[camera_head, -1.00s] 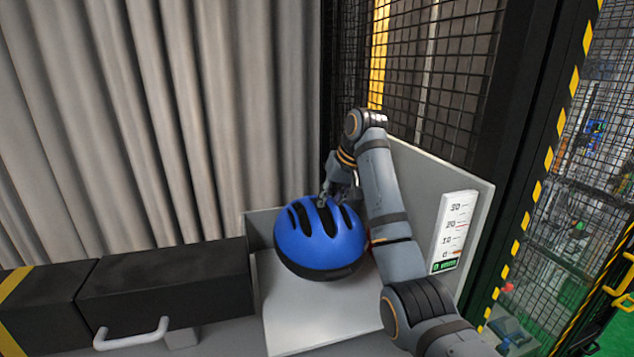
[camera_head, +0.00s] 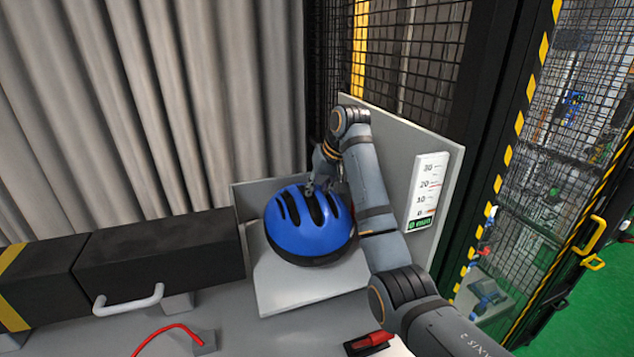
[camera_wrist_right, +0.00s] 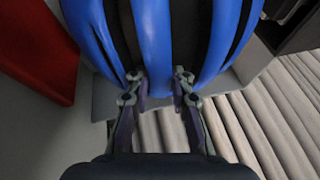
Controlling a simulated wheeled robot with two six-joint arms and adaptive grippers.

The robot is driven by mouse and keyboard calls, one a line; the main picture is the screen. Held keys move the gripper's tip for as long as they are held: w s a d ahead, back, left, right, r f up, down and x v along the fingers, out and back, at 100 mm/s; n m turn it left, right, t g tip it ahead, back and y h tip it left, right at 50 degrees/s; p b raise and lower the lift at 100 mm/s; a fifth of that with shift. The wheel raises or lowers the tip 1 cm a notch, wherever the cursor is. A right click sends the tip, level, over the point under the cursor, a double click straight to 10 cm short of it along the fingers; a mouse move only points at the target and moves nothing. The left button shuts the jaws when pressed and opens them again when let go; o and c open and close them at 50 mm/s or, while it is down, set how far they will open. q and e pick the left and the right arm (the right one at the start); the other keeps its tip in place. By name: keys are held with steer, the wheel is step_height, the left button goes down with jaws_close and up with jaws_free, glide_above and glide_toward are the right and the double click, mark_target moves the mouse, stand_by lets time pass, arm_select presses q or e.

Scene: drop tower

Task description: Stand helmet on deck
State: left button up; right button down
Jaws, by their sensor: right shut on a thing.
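A blue helmet (camera_head: 303,232) with dark vents and a dark lower rim is at the inner end of a light grey deck (camera_head: 305,292), crown up and slightly tilted. My right gripper (camera_head: 318,188) reaches it from behind and above and is shut on the helmet at its vents. In the right wrist view, the fingers (camera_wrist_right: 159,78) are at the edge of the blue shell (camera_wrist_right: 155,35). Whether the helmet's underside touches the deck is hidden. My left gripper is not in view.
A grey back panel (camera_head: 400,150) carries a white scale (camera_head: 428,185) right of the arm. A black padded block (camera_head: 160,255) with a handle (camera_head: 128,300) lies left. A red-and-black object (camera_head: 368,343) lies in front. Mesh fencing (camera_head: 420,50) stands behind.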

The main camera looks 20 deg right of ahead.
step_height(320, 180, down, 3)
steer(key=shift+w+r+b, duration=0.1)
steer(key=shift+w+b, duration=0.05)
steer(key=shift+b, duration=0.25)
steer(key=shift+f, duration=0.6)
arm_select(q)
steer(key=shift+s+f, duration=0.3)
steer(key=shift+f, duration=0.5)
arm_select(e)
steer(key=shift+f, duration=0.2)
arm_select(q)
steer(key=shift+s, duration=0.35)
arm_select(e)
steer(key=c, duration=1.1)
jaws_free()
